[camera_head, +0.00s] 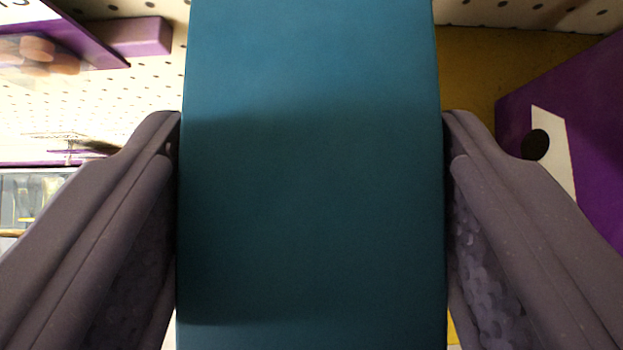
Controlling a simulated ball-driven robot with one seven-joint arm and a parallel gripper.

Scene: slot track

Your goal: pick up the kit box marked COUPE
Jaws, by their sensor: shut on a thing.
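A teal box (312,190) fills the middle of the camera view, from the top edge to the bottom edge. Its visible face is plain, and no COUPE marking shows on it. My gripper (312,135) is shut on this box, with one finger against its left side and the other against its right side. The far parts of the box are out of view.
A cream pegboard-like surface (150,75) with holes lies behind. A purple piece with a white patch and black dot (608,130) is close by on the right, near a yellow-brown surface (470,75). A purple block (135,36) is at the upper left.

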